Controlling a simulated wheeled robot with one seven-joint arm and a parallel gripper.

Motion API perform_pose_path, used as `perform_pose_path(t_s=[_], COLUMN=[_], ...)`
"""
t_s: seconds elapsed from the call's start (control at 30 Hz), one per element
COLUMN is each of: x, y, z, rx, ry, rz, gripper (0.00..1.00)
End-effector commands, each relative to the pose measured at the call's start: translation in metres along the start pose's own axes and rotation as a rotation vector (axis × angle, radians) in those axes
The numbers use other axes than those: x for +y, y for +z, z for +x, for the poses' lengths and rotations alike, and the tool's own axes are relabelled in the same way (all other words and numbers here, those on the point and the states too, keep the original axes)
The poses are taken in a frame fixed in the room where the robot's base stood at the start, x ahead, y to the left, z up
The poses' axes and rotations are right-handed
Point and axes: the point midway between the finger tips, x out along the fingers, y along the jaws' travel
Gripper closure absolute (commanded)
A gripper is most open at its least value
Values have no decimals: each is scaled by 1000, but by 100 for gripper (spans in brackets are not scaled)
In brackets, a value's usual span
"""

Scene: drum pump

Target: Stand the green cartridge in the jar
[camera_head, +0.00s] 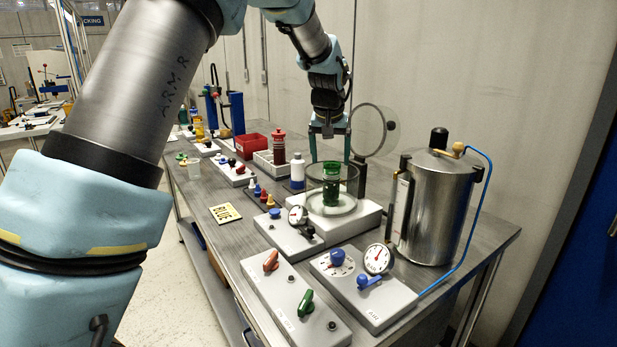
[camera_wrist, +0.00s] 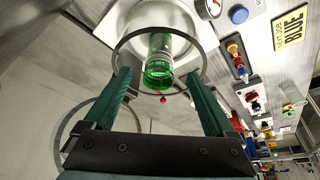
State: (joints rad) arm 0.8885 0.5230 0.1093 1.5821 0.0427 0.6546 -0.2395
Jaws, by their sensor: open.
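The green cartridge (camera_head: 331,184) stands upright inside the clear glass jar (camera_head: 345,208), which sits on a white base. In the wrist view the cartridge (camera_wrist: 158,62) shows within the round jar rim (camera_wrist: 205,35). My gripper (camera_head: 329,160) is just above the jar, with its fingers pointing down. In the wrist view its two fingers (camera_wrist: 162,88) are wide apart, one on each side of the cartridge, and nothing is held between them. Whether the cartridge's bottom rests on the jar floor is hard to tell.
A round clear lid (camera_head: 374,130) stands raised behind the jar. A steel tank (camera_head: 438,205) is at right, with a gauge panel (camera_head: 365,285) in front. A yellow BLUE card (camera_head: 225,213) lies on the table.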

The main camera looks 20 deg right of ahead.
Motion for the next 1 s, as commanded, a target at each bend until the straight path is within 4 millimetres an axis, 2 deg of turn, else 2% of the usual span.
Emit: perform_pose_path(t_s=[0.17, 0.23, 0.27, 0.37, 0.47, 0.5, 0.57, 0.6, 0.63, 0.7, 0.8, 0.9, 1.0], x=[-1, -8, -16, -62, -130, -157, -193, -212, -223, -244, -258, -262, -262], y=[0, 3, 6, 29, 77, 103, 146, 175, 197, 246, 305, 344, 365], z=[-2, -3, -3, -6, -14, -19, -27, -33, -38, -47, -58, -66, -69], rx=[-1, -5, -9, -34, -76, -94, -122, -139, -152, -179, -210, -232, -244], ry=[0, -4, -7, -25, -51, -62, -77, -86, -91, -104, -116, -123, -127], rz=[-1, -9, -18, -67, -148, -186, -240, -274, -299, -353, -416, -455, -476], gripper=[10, 10, 10, 10, 10, 10, 10, 10, 10, 10, 10, 10, 10])
